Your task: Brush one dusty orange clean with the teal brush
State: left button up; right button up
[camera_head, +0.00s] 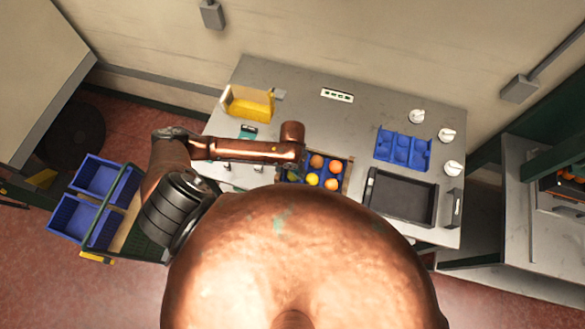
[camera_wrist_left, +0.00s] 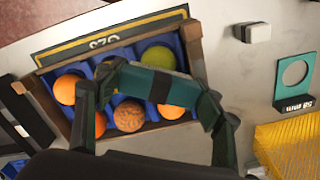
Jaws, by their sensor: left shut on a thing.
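My left gripper (camera_wrist_left: 160,92) is shut on the teal brush (camera_wrist_left: 160,84), which lies crosswise between its fingers above the fruit crate (camera_wrist_left: 195,45). A brown-speckled, dusty-looking orange (camera_wrist_left: 129,115) sits in the crate's near row, just below the brush in the left wrist view; I cannot tell whether they touch. Plain oranges (camera_wrist_left: 68,88) (camera_wrist_left: 170,111) and a yellow-green fruit (camera_wrist_left: 157,56) lie in other blue compartments. In the head view the crate (camera_head: 349,175) stands near the table's front, partly hidden by my arm and body. My right gripper is not in view.
A dark tray (camera_head: 400,199) and a blue compartment tray (camera_head: 403,149) are to the right, with white knob-like items (camera_head: 446,135). A yellow bin (camera_head: 248,103) stands back left. A teal ring gauge (camera_wrist_left: 280,88) lies beside the crate. Blue bins (camera_head: 75,220) are on a cart.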

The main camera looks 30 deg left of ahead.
pick_arm(q)
jog(key=shift+r, duration=2.55)
